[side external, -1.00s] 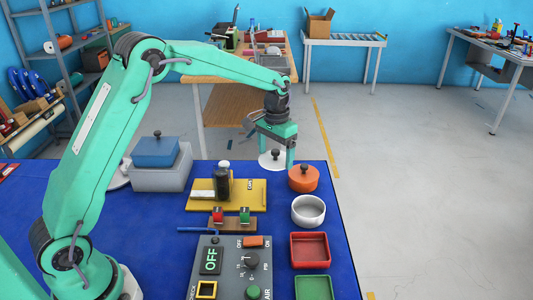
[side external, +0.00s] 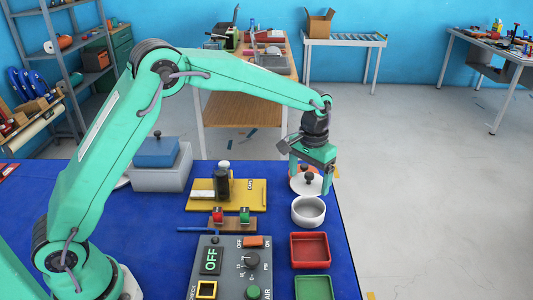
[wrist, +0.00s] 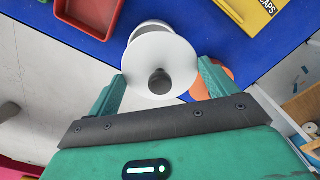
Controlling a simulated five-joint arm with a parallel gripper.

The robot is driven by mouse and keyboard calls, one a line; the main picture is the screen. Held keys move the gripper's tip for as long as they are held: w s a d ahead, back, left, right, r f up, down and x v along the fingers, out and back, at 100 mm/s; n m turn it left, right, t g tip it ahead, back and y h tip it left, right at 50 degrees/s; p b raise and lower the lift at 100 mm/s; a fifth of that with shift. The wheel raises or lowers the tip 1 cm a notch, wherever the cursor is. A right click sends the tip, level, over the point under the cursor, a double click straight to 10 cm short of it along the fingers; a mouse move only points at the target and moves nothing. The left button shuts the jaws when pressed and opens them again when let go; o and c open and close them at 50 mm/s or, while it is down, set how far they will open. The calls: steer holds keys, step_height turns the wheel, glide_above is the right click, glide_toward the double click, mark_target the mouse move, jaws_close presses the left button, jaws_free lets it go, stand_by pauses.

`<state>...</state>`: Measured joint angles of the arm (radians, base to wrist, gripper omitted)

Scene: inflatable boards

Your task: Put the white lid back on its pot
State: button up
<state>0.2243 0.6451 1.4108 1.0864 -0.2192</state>
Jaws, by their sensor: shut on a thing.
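The white lid (side external: 298,186) with a dark round knob is held in my gripper (side external: 308,186). In the wrist view the lid (wrist: 158,52) sits between the two green fingers (wrist: 160,74), which are at opposite sides of its rim. The open white pot (side external: 308,212) stands on the blue table at its right side. In the side view the lid is just above and behind the pot's rim, apart from it. In the wrist view part of the pot (wrist: 152,26) shows past the lid, so the two are not lined up there.
An orange pot is mostly hidden in the side view; a bit of orange (wrist: 224,76) shows in the wrist view. A red tray (side external: 310,250) and green tray (side external: 314,288) lie in front. A yellow board (side external: 255,195) and control panel (side external: 230,262) are left.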

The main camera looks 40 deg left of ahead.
steer(key=shift+s+d, duration=0.1)
steer(key=shift+d, duration=0.45)
steer(key=shift+f, duration=0.25)
steer(key=shift+f, duration=3.1)
steer(key=o, duration=0.8)
steer(key=shift+r, duration=0.1)
